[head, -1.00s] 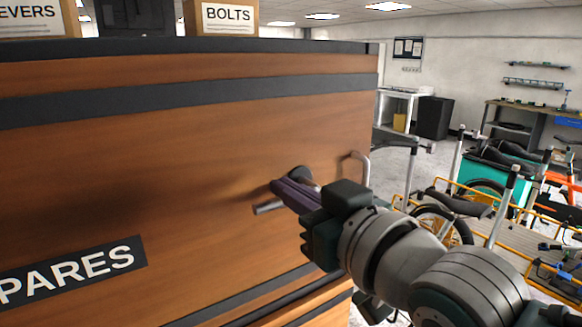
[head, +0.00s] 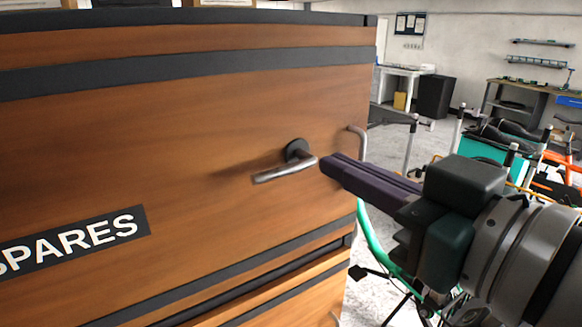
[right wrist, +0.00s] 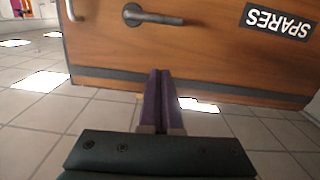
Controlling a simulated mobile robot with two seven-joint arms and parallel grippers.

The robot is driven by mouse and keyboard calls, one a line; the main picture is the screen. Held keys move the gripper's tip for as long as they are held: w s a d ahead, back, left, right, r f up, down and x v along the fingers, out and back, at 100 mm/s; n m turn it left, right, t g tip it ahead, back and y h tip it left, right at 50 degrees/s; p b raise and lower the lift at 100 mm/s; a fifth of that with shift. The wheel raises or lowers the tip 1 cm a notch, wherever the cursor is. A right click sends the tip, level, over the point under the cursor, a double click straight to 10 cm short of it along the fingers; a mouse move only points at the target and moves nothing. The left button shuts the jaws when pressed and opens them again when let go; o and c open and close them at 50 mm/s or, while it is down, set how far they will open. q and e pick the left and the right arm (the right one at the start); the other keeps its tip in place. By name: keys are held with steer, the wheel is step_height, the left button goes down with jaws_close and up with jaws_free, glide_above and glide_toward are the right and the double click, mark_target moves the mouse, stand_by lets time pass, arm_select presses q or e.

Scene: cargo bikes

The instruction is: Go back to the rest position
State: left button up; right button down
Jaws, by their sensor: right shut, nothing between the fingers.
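My right gripper (head: 326,167) is in front of the wooden cabinet, just right of the metal lever handle (head: 283,172) in the head view. Its purple fingers are together with nothing between them. In the right wrist view the shut fingers (right wrist: 160,74) point toward the cabinet door, and the handle (right wrist: 152,16) is beyond their tips, apart from them. The wooden door (head: 190,130) carries a SPARES label (head: 75,240) and looks shut. My left gripper does not show.
A bent metal bar (head: 359,140) sticks out at the cabinet's right edge. Cargo bikes with a teal box (head: 468,148) stand at the right. A green bike frame tube (head: 372,238) is below my right arm.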

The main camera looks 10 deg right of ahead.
steer(key=s+d+f+m+g+h, duration=0.2)
steer(key=s+d+f+g+h, duration=0.2)
steer(key=s+f+g, duration=0.55)
steer(key=s+d+f+g+h+p, duration=0.15)
steer(key=s+f+g, duration=0.3)
steer(key=s, duration=0.65)
step_height(320, 180, up, 19)
steer(key=t+p, duration=0.1)
steer(key=p, duration=1.7)
steer(key=shift+w+d+m, duration=0.2)
steer(key=shift+d+m, duration=0.1)
steer(key=shift+d, duration=0.1)
